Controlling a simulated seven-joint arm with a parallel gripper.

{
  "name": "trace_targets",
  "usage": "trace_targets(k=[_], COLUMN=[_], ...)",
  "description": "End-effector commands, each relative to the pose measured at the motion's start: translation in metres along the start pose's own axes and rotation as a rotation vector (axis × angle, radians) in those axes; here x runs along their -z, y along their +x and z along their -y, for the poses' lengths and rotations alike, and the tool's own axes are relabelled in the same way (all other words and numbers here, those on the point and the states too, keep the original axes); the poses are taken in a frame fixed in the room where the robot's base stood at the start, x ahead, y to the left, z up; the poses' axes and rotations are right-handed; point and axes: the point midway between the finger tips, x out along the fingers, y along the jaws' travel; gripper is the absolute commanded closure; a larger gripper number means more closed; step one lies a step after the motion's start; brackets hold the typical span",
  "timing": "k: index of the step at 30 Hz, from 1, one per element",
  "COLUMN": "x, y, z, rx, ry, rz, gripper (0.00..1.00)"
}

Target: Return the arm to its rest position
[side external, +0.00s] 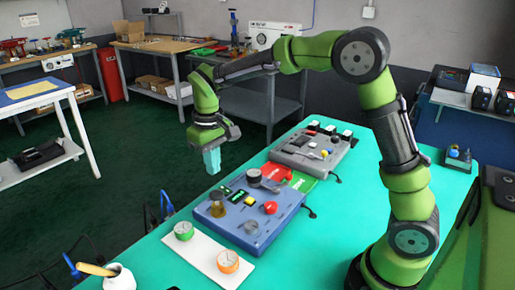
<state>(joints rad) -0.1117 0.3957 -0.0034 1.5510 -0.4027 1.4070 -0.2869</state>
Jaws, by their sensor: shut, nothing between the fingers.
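My green and dark grey arm arches over the right half of the side external view. My gripper (212,162) hangs at the end of it, pointing down, with its pale teal fingers together and nothing between them. It is in the air near the table's far left edge, above and behind the blue valve positioner box (262,226). That box carries a red knob (270,207), a dark round knob (253,176), a yellowish cylinder (217,204) and green displays. The gripper appears apart from it.
A white plate with a green gauge (183,230) and an orange gauge (228,261) lies in front of the blue box. A grey device (315,150) and red and green mats lie behind it. A white pot (118,278) stands at the lower left. The teal tabletop (330,235) is clear at centre right.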

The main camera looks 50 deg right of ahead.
Motion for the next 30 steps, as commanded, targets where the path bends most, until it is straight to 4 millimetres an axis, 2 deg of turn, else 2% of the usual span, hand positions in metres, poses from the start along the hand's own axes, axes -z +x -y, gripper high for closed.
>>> trace_targets(k=[4, 8, 15, 21, 25, 30], x=[-0.012, -0.042, -0.113, -0.170, -0.194, -0.206], y=[0.011, -0.004, -0.040, -0.054, -0.059, -0.068], z=[0.002, 0.001, -0.006, -0.011, -0.013, -0.015], rx=[0.021, 0.065, 0.163, 0.240, 0.272, 0.287], ry=[0.037, 0.094, 0.216, 0.304, 0.332, 0.338], rz=[-0.009, -0.075, -0.256, -0.418, -0.501, -0.567], gripper=[1.00, 1.00, 1.00, 1.00, 1.00, 1.00])
